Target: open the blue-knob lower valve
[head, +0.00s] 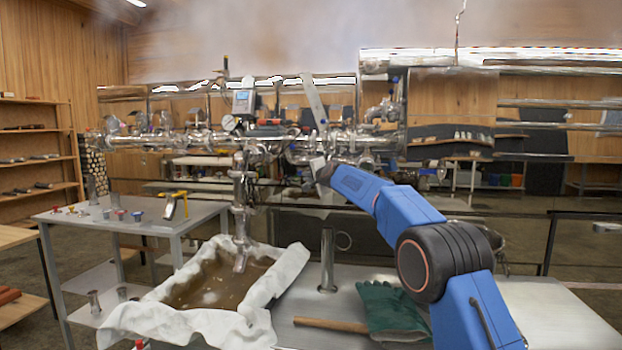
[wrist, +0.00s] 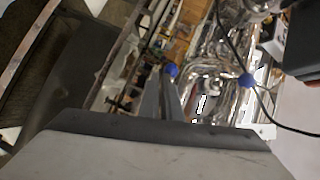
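My blue arm reaches from the lower right to the steel pipework (head: 245,195) of the evaporator. My gripper (head: 318,165) is small in the head view, in front of the horizontal pipe run. In the wrist view, the narrow grey fingers of my gripper (wrist: 166,84) point up from the pale gripper body. A blue knob (wrist: 171,70) lies right at their tips; I cannot tell if they touch or grip it. A second blue knob (wrist: 246,80) shows to the right, apart from the fingers. I cannot tell which knob is the lower valve's.
A cloth-lined basin (head: 180,318) of brown liquid stands below the spout. Green gloves (head: 392,308) and a wooden handle (head: 330,325) lie on the steel bench. A grey side table (head: 125,222) with small fittings stands left. A dark cable (wrist: 252,62) hangs near the second knob.

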